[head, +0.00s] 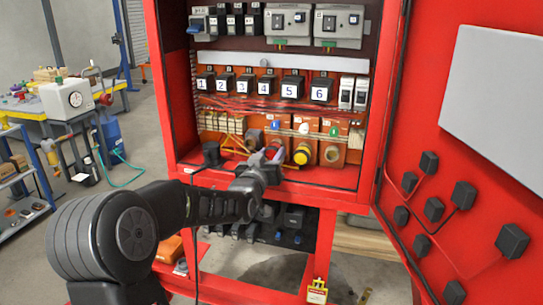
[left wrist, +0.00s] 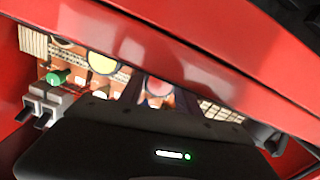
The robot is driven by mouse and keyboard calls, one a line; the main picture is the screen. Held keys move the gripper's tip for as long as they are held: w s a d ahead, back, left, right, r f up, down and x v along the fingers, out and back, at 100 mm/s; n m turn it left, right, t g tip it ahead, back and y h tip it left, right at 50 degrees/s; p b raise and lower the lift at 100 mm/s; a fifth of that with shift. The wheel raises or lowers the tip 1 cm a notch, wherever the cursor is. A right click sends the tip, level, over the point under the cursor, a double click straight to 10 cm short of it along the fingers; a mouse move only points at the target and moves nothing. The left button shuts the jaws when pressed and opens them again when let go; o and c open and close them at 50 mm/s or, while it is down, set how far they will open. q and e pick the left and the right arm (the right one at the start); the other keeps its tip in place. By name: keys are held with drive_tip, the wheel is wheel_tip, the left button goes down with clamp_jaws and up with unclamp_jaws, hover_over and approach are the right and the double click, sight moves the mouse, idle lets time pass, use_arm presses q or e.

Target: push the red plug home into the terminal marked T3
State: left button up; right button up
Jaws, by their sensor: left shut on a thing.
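My left gripper (head: 269,158) reaches into the red cabinet at the lower row of orange terminals and is shut. In the left wrist view a reddish round end, which I take for the red plug (left wrist: 158,87), shows between its fingers; most of it is hidden. The gripper covers the front of the leftmost orange terminal (head: 276,133). To its right are a terminal with a yellow ring (head: 302,154) and one with a dark ring (head: 332,154). The terminal marks are too small to read, so I cannot tell which is T3, nor how deep the plug sits.
The cabinet's lower front sill (head: 310,189) runs close below my gripper. A black cylindrical part (head: 211,154) stands to its left. Numbered black modules (head: 265,84) sit above. The open red door (head: 450,180) stands at the right. A workbench (head: 85,110) is at the far left.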

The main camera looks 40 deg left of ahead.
sight(273, 155)
use_arm(q)
drive_tip(key=shift+s, duration=0.15)
use_arm(e)
drive_tip(key=shift+f, duration=0.15)
